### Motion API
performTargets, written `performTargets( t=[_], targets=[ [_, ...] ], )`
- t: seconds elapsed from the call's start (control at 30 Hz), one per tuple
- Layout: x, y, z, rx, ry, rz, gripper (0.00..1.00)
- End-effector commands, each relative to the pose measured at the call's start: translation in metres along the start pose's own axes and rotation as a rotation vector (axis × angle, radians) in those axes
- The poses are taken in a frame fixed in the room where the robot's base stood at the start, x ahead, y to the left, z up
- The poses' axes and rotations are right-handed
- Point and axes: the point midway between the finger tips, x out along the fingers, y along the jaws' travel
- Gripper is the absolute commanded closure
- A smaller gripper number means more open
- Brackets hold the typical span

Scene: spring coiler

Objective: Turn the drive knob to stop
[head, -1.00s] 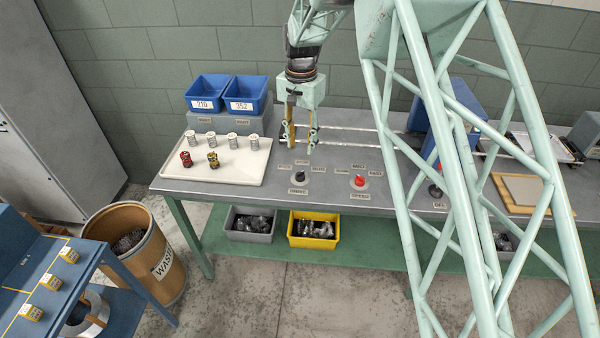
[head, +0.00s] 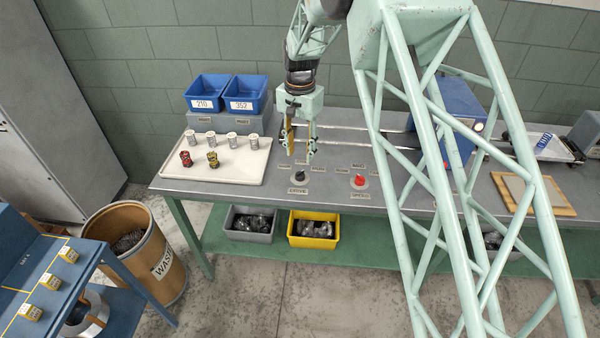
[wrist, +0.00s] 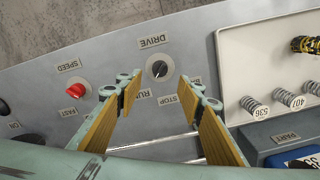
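The drive knob (head: 299,176) is a small black round knob on the front part of the bench, beside a red knob. In the wrist view the drive knob (wrist: 159,69) has a pale pointer mark and a DRIVE label on its front side. The RUN label (wrist: 140,95) and STOP label (wrist: 167,99) lie on its other side, partly covered by the fingers. I cannot tell surely which label the mark points to. My gripper (head: 300,153) is open and empty above the bench, just behind the knob. In the wrist view the knob shows between the fingertips (wrist: 159,82), not touched.
The red speed knob (head: 359,181) is right of the drive knob. A white tray (head: 235,178) with several springs and two coloured pieces lies left. Blue bins (head: 246,93) stand behind it. Rails (head: 350,128) run behind the gripper. Open bench lies around the knobs.

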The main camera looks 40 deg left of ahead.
Motion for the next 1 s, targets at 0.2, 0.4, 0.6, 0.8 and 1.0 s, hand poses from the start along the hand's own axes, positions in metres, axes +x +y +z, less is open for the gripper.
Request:
performTargets(
  t=[0.2,0.4,0.6,0.8,1.0],
  targets=[
    [0.031,0.001,0.001,0.0,-0.002,0.001,0.65],
    [0.058,0.001,0.001,0.0,-0.002,0.002,0.65],
    [0.082,0.001,0.001,0.0,-0.001,0.001,0.65],
    [0.096,0.0,0.0,0.0,0.0,0.0,0.65],
    [0.101,0.0,0.0,0.0,0.0,0.0,0.65]
  ],
)
